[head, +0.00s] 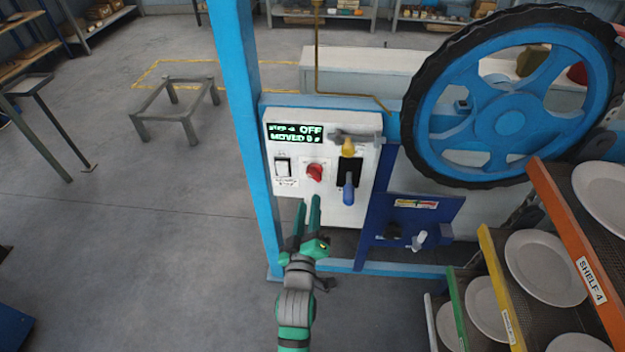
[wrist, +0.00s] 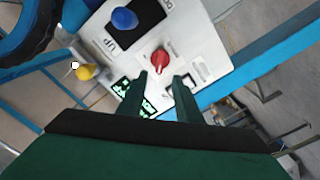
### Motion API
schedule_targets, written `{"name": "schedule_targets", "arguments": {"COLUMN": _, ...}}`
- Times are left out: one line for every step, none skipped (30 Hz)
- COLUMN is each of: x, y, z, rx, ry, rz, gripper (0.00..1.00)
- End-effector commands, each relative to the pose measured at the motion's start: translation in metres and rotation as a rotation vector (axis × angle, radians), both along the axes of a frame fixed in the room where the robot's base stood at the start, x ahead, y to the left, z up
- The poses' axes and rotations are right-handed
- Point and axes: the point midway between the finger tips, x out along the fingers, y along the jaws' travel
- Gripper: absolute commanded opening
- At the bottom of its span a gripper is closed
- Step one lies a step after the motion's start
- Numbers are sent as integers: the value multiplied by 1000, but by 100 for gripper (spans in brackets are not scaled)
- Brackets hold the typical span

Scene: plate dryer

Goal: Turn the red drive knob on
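The red drive knob (head: 314,172) sits in the lower middle of the white control panel (head: 350,208), between a white rocker switch (head: 282,167) and a blue-handled lever (head: 348,188). The panel's display (head: 295,131) reads "OFF" in its top line. My gripper (head: 309,204) is just below the knob in the head view, its two green fingers apart and pointing up at the panel. In the wrist view the knob (wrist: 160,61) shows just beyond the fingertips (wrist: 163,79), with nothing between the fingers. Whether a fingertip touches the panel I cannot tell.
A yellow knob (head: 348,147) sits above the lever. A large blue wheel with a black tyre (head: 495,100) is at right. Racks of white plates (head: 545,266) stand at lower right. A blue post (head: 243,110) rises left of the panel. The floor at left is largely clear.

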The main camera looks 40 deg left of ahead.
Motion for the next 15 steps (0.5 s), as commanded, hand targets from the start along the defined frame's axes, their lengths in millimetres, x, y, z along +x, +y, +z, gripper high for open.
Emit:
{"name": "schedule_targets", "arguments": {"x": 4, "y": 2, "z": 1, "rx": 0, "ry": -2, "rz": 0, "gripper": 31}}
{"name": "schedule_targets", "arguments": {"x": 6, "y": 4, "z": 1, "rx": 0, "ry": -2, "rz": 0, "gripper": 31}}
{"name": "schedule_targets", "arguments": {"x": 10, "y": 6, "z": 1, "rx": 1, "ry": -1, "rz": 0, "gripper": 31}}
{"name": "schedule_targets", "arguments": {"x": 13, "y": 9, "z": 1, "rx": 1, "ry": -2, "rz": 1, "gripper": 31}}
{"name": "schedule_targets", "arguments": {"x": 17, "y": 11, "z": 1, "rx": 1, "ry": -2, "rz": 1, "gripper": 31}}
{"name": "schedule_targets", "arguments": {"x": 22, "y": 14, "z": 1, "rx": 1, "ry": -2, "rz": 1, "gripper": 31}}
{"name": "schedule_targets", "arguments": {"x": 26, "y": 17, "z": 1, "rx": 2, "ry": -3, "rz": 1, "gripper": 31}}
{"name": "schedule_targets", "arguments": {"x": 31, "y": 19, "z": 1, "rx": 1, "ry": -2, "rz": 0, "gripper": 31}}
{"name": "schedule_targets", "arguments": {"x": 37, "y": 22, "z": 1, "rx": 1, "ry": -2, "rz": 0, "gripper": 31}}
{"name": "schedule_targets", "arguments": {"x": 41, "y": 24, "z": 1, "rx": 2, "ry": -1, "rz": -1, "gripper": 31}}
{"name": "schedule_targets", "arguments": {"x": 45, "y": 27, "z": 1, "rx": 2, "ry": -1, "rz": -1, "gripper": 31}}
{"name": "schedule_targets", "arguments": {"x": 51, "y": 31, "z": 1, "rx": 3, "ry": -1, "rz": 0, "gripper": 31}}
{"name": "schedule_targets", "arguments": {"x": 54, "y": 33, "z": 1, "rx": 2, "ry": 0, "rz": 0, "gripper": 31}}
{"name": "schedule_targets", "arguments": {"x": 59, "y": 35, "z": 1, "rx": 2, "ry": -1, "rz": -1, "gripper": 31}}
{"name": "schedule_targets", "arguments": {"x": 64, "y": 38, "z": 1, "rx": 2, "ry": -1, "rz": -1, "gripper": 31}}
